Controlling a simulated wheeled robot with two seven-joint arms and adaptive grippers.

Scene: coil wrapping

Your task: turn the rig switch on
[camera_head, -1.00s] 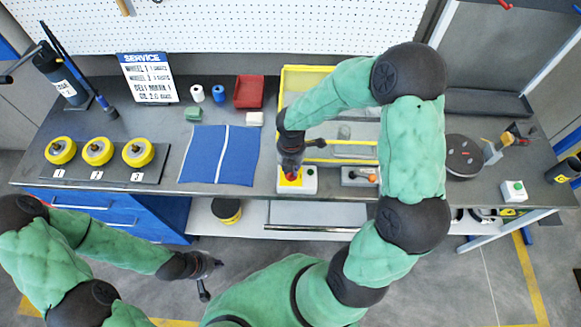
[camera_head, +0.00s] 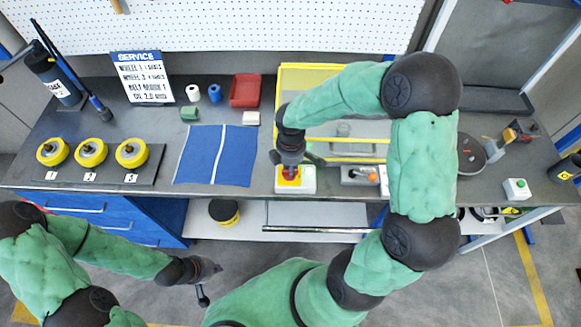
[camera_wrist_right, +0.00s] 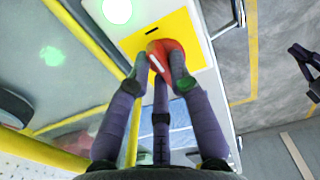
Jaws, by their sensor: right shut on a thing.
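The rig switch is a red knob (camera_wrist_right: 174,52) with a white line, on a yellow plate (camera_wrist_right: 200,55) on a white box. In the right wrist view, the fingers of my right gripper (camera_wrist_right: 165,70) close around the knob from both sides. In the head view, the box (camera_head: 308,182) stands near the table's front edge, and my right gripper (camera_head: 290,172) reaches down onto it, hiding most of the knob. A bright green round button (camera_wrist_right: 117,10) sits beside the yellow plate. My left gripper (camera_head: 208,285) hangs in front of the table, away from the switch; its jaw opening is unclear.
A yellow-framed rig (camera_head: 308,80) stands behind the box. A grey box with an orange part (camera_head: 360,176) is close on the right. A blue mat (camera_head: 215,155) and several yellow wheels (camera_head: 132,153) lie to the left. A white box with a green button (camera_head: 516,188) is far right.

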